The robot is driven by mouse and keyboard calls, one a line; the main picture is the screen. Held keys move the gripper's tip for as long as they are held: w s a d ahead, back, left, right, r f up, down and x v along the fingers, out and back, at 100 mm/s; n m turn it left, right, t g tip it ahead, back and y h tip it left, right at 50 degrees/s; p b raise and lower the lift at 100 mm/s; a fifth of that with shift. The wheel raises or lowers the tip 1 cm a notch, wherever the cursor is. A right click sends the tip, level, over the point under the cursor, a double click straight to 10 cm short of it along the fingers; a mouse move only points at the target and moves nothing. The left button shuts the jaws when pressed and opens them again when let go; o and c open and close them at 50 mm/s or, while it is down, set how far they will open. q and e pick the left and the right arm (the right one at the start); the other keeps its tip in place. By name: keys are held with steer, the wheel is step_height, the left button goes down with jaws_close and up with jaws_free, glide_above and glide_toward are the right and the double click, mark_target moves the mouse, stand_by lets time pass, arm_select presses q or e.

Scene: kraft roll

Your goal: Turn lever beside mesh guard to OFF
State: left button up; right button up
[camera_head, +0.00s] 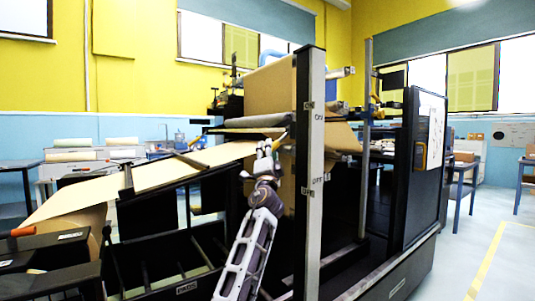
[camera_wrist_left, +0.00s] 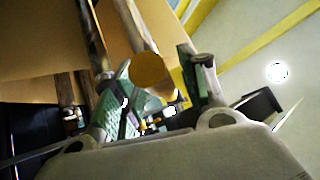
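A silver and black post (camera_head: 308,230) stands upright, with an ON label high on it and an OFF label lower down. My left gripper (camera_head: 267,150) is just left of this post, near the ON height, in front of the kraft paper. In the left wrist view its fingers (camera_wrist_left: 155,90) are spread apart. A round tan-ended cylinder (camera_wrist_left: 152,72), possibly the lever's end, shows between or beyond them; I cannot tell whether they touch it. In the head view I cannot make out the lever clearly. The mesh guard cannot be identified with certainty. My right gripper is not in view.
A kraft paper sheet (camera_head: 150,178) slopes down to the left over black machine frames. A large kraft roll (camera_head: 270,88) is behind the post. A dark panel (camera_head: 428,165) stands to the right. Open floor (camera_head: 465,255) lies farther right.

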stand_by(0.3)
arm_select(q)
steer(key=shift+s, duration=0.2)
steer(key=shift+s+f, duration=0.45)
steer(key=shift+s, duration=0.1)
steer(key=shift+v, duration=2.85)
